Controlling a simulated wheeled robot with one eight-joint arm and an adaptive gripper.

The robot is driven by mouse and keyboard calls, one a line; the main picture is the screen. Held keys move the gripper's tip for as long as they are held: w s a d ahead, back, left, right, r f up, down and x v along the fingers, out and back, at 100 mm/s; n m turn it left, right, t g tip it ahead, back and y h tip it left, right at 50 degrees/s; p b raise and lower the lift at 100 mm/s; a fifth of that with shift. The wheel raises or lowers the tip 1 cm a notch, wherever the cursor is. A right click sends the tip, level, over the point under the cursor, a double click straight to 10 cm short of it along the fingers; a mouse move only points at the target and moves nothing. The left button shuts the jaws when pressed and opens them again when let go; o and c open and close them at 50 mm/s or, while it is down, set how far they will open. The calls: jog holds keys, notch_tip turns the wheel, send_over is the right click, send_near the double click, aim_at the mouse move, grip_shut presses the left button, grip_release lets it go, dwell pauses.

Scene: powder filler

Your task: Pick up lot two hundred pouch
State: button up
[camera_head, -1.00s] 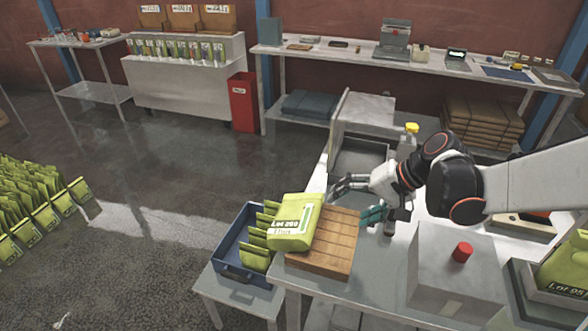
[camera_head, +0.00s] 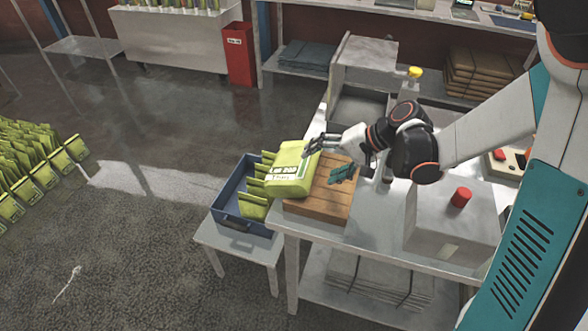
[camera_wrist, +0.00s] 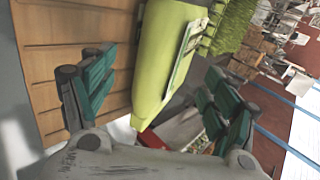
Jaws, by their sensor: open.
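The lot 200 pouch (camera_head: 291,168) is lime green with a white printed label. It lies on a slatted wooden board (camera_head: 318,201) at the left end of the table, its left edge beside the blue crate. My gripper (camera_head: 330,160) is open at the pouch's right side, one finger near its upper edge and the other over the board. In the wrist view, the pouch (camera_wrist: 165,60) stands between the spread fingers of my gripper (camera_wrist: 155,95), with space on either side. I cannot tell whether any finger touches it.
A blue crate (camera_head: 228,222) with several smaller green pouches stands on a low stand left of the table. A grey box with a red button (camera_head: 461,197) is right of the board. An open grey machine (camera_head: 362,68) stands behind.

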aim_at(310, 168)
jog(key=b+x, duration=0.2)
jog(key=x, duration=0.3)
jog(key=shift+a, duration=0.2)
jog(key=shift+r, duration=0.1)
jog(key=c, duration=1.4)
